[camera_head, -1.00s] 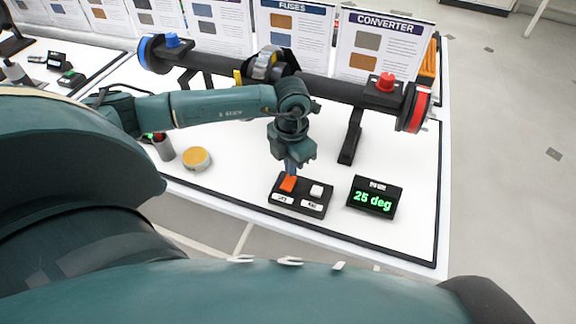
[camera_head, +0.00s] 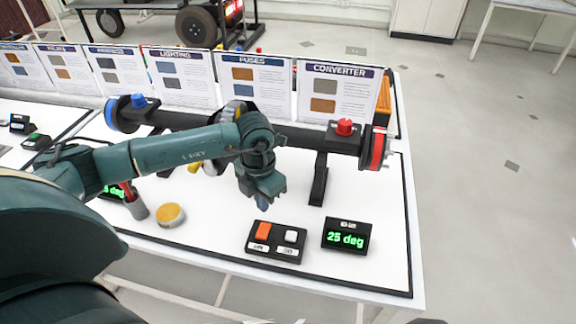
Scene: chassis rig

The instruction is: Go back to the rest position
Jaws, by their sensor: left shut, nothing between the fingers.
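My left arm comes in from the left across the table. My left gripper (camera_head: 263,203) is shut and empty, pointing down above the back edge of a black switch box (camera_head: 277,253). It looks apart from the box. The box has an orange rocker (camera_head: 263,231) and a white rocker (camera_head: 291,236). My right gripper does not show.
A black axle rig with a blue knob (camera_head: 138,101) and a red knob (camera_head: 344,127) stands behind the arm. A "25 deg" display (camera_head: 346,237) sits right of the box. A tin with a yellow top (camera_head: 171,214) is to the left. Information boards (camera_head: 337,92) line the back.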

